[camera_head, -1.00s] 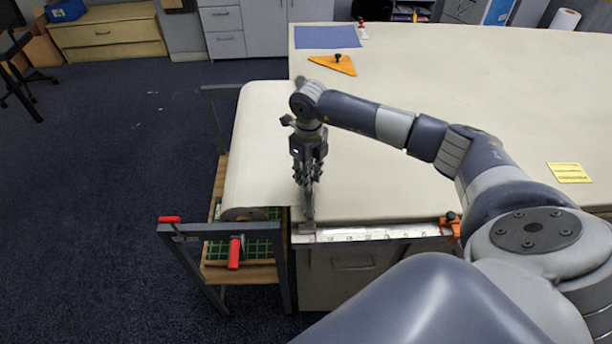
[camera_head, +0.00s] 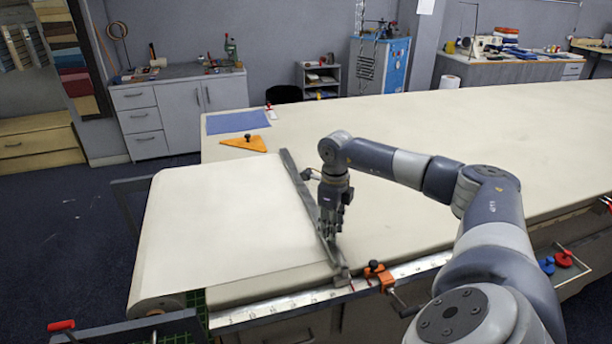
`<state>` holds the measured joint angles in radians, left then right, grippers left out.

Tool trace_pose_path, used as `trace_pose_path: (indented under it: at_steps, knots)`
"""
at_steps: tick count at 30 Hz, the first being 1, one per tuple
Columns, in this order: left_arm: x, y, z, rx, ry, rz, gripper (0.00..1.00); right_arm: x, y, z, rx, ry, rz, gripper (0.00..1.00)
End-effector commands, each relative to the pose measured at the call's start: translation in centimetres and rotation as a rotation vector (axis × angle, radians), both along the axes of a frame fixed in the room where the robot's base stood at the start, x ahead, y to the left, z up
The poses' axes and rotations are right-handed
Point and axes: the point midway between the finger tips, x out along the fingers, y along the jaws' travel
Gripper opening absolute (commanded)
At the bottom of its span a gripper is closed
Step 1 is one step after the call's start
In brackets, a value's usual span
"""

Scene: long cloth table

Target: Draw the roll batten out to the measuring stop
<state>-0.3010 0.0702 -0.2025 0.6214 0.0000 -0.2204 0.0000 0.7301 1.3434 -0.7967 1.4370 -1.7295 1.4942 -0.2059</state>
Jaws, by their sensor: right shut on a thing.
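The roll batten (camera_head: 300,185) is a long grey bar lying across the cream cloth (camera_head: 225,225), which stretches from the roll (camera_head: 160,304) at the table's left end to the batten. My right gripper (camera_head: 328,232) is shut on the batten toward its near end. The measuring stop (camera_head: 378,274) is an orange clamp with a dark knob on the white ruler (camera_head: 290,303) along the near edge. The batten's near end is just left of the stop, with a small gap showing between them. My left gripper is not in view.
An orange triangle (camera_head: 245,144) and a blue sheet (camera_head: 237,121) lie at the table's far left corner. The tabletop (camera_head: 450,125) right of the batten is largely clear beyond my right arm. Red and blue knobbed pieces (camera_head: 564,258) sit at the near right.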

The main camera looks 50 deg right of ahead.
Motion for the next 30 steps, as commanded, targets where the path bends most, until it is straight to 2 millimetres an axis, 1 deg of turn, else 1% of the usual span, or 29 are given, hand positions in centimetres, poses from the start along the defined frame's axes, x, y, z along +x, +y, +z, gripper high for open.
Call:
trace_pose_path:
  at_steps: [1, 3, 7, 12, 22, 23, 24, 25, 26, 30]
  knots:
    - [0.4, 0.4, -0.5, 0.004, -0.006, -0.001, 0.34, -0.8, -1.2, -0.2, -0.008, 0.005, -0.006, 0.00]
    - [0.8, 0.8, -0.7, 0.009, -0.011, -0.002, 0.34, -1.3, -2.1, -0.2, -0.008, 0.006, -0.006, 0.00]
    - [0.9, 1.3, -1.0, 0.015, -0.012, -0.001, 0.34, -2.0, -3.3, -0.1, -0.006, 0.005, -0.004, 0.00]
    - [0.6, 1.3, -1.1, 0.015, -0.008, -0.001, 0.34, -2.4, -3.9, 0.0, -0.006, 0.005, -0.002, 0.00]
    - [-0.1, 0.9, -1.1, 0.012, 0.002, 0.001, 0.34, -2.5, -4.0, 0.0, -0.007, 0.005, -0.003, 0.00]
    - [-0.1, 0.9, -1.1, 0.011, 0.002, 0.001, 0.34, -2.5, -4.0, 0.0, -0.007, 0.005, -0.003, 0.25]
    - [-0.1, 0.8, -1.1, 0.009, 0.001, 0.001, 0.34, -2.5, -4.0, 0.0, -0.007, 0.005, -0.003, 0.34]
    - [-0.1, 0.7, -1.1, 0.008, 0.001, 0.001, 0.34, -2.5, -4.0, 0.0, -0.006, 0.006, -0.003, 0.41]
    - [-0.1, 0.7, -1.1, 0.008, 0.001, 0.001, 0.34, -2.5, -4.0, 0.0, -0.006, 0.005, -0.003, 0.45]
    - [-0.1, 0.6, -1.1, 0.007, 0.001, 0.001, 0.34, -2.4, -3.9, 0.0, -0.005, 0.004, -0.002, 0.45]
